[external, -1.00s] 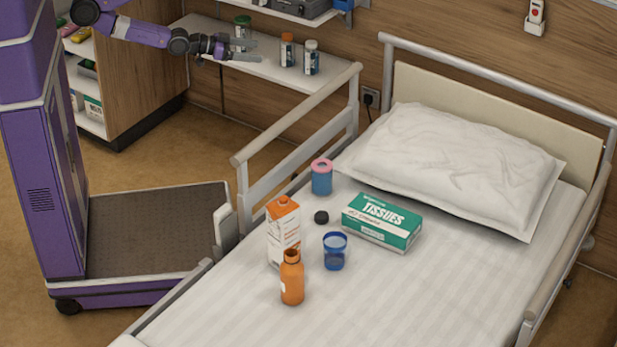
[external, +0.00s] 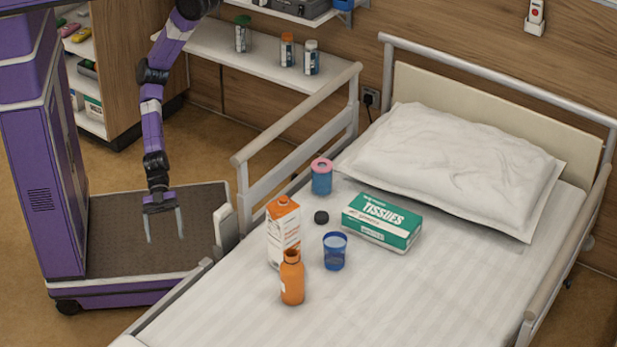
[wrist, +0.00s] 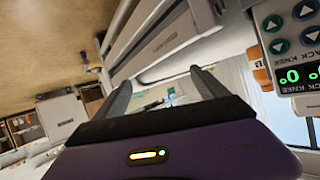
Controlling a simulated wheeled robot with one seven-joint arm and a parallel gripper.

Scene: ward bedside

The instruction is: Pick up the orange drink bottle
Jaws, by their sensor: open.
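The orange drink bottle (external: 292,278) stands upright on the bed, in front of an orange-and-white carton (external: 283,232) and left of a blue cup (external: 335,251). My gripper (external: 165,226) points down over my base, left of the bed rail and well apart from the bottle. Its two fingers are spread with nothing between them. The wrist view also shows the open fingers (wrist: 162,88). I cannot make out the bottle for sure in the wrist view.
The bed's side rail (external: 295,115) and edge lie between my gripper and the bottle. A tissue box (external: 381,222), a small black lid (external: 321,217) and a blue-and-pink container (external: 321,177) are on the bed. A bed control panel (wrist: 290,45) is close at right in the wrist view.

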